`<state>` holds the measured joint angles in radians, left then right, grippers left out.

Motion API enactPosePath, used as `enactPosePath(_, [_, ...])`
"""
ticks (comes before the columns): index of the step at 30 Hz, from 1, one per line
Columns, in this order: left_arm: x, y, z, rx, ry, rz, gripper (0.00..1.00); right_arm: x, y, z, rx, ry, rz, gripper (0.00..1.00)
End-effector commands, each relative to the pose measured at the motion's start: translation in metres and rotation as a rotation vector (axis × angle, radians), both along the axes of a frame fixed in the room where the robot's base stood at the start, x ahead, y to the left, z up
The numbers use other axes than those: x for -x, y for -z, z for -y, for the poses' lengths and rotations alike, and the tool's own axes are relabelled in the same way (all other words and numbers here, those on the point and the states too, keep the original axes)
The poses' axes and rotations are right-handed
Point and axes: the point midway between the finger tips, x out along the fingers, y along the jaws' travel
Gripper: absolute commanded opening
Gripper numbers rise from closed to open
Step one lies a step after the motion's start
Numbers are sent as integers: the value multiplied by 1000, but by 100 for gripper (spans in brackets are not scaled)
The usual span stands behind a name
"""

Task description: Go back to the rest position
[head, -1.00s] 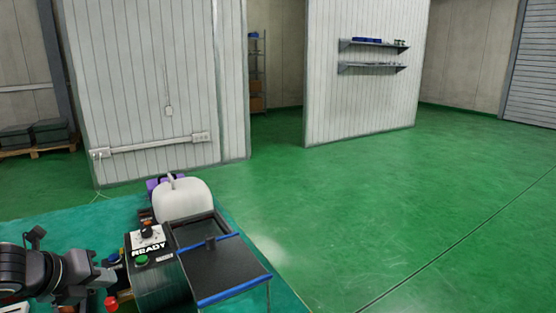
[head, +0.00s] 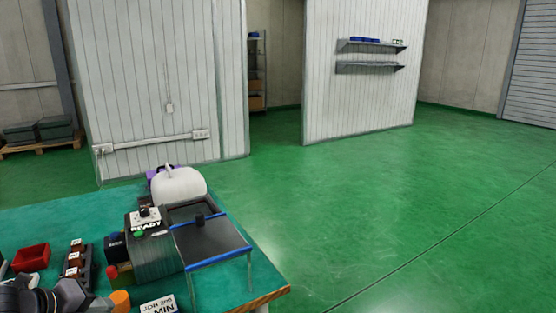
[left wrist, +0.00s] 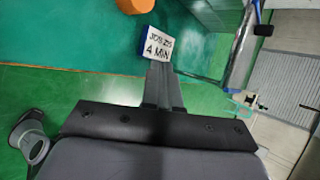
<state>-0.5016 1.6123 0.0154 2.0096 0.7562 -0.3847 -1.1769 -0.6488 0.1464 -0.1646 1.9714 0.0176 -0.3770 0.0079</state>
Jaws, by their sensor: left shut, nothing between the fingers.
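My left gripper (left wrist: 161,75) is shut and empty in the left wrist view, its two fingers together. Its tips appear close to a white card reading JOB 205 and 4 MIN (left wrist: 160,43), but I cannot tell whether they touch it. In the head view my left arm comes in at the bottom left corner, low over the front of the teal table (head: 55,215). The card also shows in the head view (head: 157,305). My right gripper is in neither view.
A grey box marked READY (head: 153,255) with a blue-edged black panel (head: 210,240) stands on the table. A red bin (head: 31,257), a dark rack (head: 76,265) and an orange object (head: 121,299) lie left. Green floor (head: 370,210) is open right.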

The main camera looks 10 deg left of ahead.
Motion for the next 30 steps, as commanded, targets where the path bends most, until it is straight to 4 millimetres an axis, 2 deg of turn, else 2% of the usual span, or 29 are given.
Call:
enactPosePath(1, [8,14,1,67,-50,-9,0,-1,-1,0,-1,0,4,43])
enactPosePath(8, [41,71,13,354,-284,-43,0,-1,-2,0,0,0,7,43])
enactPosePath(14, [71,116,39,606,-490,-80,0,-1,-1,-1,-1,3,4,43])
enactPosePath(21, [104,159,87,906,-742,-130,0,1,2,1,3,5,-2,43])
enactPosePath(30, [135,191,163,1273,-1053,-193,0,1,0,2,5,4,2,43])
